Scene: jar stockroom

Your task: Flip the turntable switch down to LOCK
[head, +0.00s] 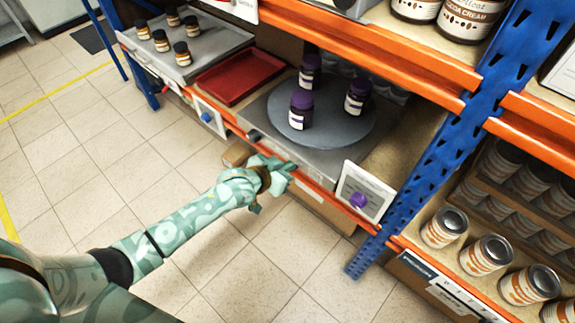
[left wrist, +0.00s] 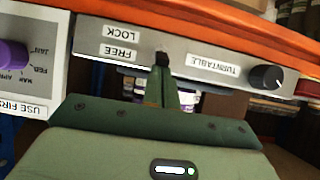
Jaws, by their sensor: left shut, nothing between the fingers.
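The turntable (head: 345,138) is a round grey disc on a metal base, with several purple-lidded jars on it. Its front panel (left wrist: 205,52) shows upside down in the left wrist view, with LOCK (left wrist: 121,32) above FREE (left wrist: 121,51) in the picture. A small black switch (left wrist: 162,58) sits beside these labels, about level with FREE. My left gripper (head: 286,171) is at the panel front, shut and empty. Its fingers (left wrist: 161,84) point at the switch and seem to touch it or nearly so. In the head view the gripper hides the switch. My right gripper is out of view.
A black knob (left wrist: 266,77) is on the same panel. A white card with a purple knob (head: 359,200) hangs beside it on the orange shelf edge. A red tray (head: 236,77) and several amber jars (head: 182,50) stand further left. A blue upright (head: 437,145) is at right.

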